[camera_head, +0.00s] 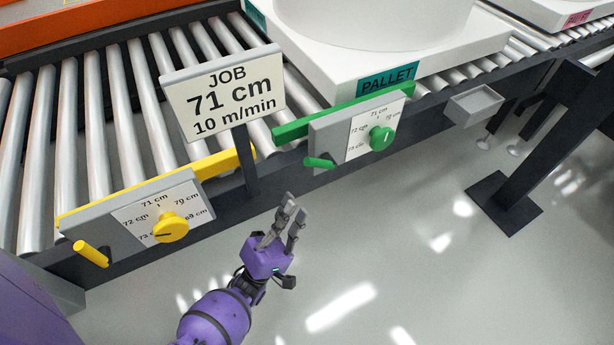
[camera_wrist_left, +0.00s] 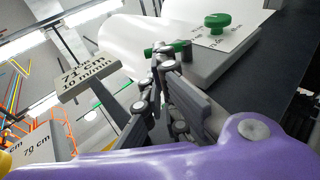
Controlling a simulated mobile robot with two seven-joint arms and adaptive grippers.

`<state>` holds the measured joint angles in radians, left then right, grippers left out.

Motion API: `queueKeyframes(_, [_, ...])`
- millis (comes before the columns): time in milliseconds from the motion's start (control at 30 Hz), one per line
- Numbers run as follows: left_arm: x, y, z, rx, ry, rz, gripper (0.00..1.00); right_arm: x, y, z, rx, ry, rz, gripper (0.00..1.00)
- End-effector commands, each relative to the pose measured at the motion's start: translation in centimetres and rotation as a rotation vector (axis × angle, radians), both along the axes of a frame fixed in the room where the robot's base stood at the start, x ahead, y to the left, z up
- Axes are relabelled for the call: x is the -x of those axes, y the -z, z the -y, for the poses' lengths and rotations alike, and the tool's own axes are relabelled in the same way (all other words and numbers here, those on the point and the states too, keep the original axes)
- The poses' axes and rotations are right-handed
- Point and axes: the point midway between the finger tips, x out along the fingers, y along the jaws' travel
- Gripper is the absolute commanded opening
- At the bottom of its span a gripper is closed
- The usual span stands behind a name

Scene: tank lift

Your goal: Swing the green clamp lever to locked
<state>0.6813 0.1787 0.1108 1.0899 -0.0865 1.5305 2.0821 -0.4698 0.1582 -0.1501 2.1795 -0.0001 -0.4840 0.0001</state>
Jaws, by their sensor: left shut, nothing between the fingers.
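The green clamp lever (camera_head: 320,162) sticks out at the lower left of the grey panel with the green knob (camera_head: 381,138). In the left wrist view a green bar (camera_wrist_left: 167,48) shows just beyond the fingertips, and the green knob (camera_wrist_left: 217,21) is at the upper right. My left gripper (camera_head: 289,207) is shut and empty. It is below and to the left of the green lever, apart from it in the head view. Its fingers point up toward the panel. My right gripper is not in view.
A yellow lever (camera_head: 91,253) and yellow knob (camera_head: 170,227) sit on another panel at the left. A sign (camera_head: 222,97) reading "JOB 71 cm 10 m/min" stands on a post between the panels. A white pallet (camera_head: 330,60) rests on the rollers. The floor in front is clear.

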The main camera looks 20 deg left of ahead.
Motion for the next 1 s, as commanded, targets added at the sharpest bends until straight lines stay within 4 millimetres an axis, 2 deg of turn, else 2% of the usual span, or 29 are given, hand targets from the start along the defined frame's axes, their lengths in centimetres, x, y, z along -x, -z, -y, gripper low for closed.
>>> queueKeyframes(33, [-0.6, -1.1, 0.3, 0.002, -0.002, 0.004, 0.00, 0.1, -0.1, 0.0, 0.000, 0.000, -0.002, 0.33])
queueKeyframes(200, [-2.7, -3.6, 1.0, 0.001, -0.002, 0.005, 0.00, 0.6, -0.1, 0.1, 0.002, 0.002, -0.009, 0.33])
queueKeyframes(400, [-4.3, -5.5, 1.6, 0.000, -0.002, 0.001, 0.00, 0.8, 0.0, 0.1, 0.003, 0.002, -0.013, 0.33])
queueKeyframes(1000, [-4.8, -6.3, 1.8, -0.007, -0.002, -0.007, 0.00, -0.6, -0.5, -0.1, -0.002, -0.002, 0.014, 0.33])
